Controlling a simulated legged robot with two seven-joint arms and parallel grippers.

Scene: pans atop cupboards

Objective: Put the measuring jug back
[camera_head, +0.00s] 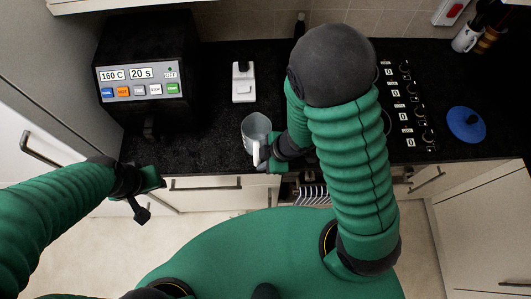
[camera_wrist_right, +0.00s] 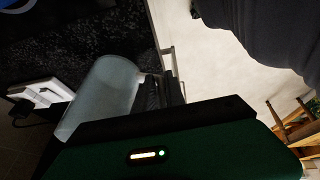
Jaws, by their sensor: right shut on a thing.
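The measuring jug (camera_head: 257,128) is a translucent grey-white jug with a pale handle, at the front edge of the dark counter in the head view. It also shows in the right wrist view (camera_wrist_right: 103,92), tilted in that picture. My right gripper (camera_head: 264,157) is shut on the jug at its handle side, partly hidden by my own wrist. I cannot tell whether the jug's base touches the counter. My left gripper (camera_head: 146,203) hangs in front of the counter at the left, away from the jug. Its fingers are too small and dark to tell open from shut.
A black appliance (camera_head: 150,65) with a display stands at the back left. A white socket unit (camera_head: 243,82) lies behind the jug. A hob control strip (camera_head: 405,105) and a blue lid (camera_head: 466,124) are at the right. Counter (camera_head: 200,150) left of the jug is clear.

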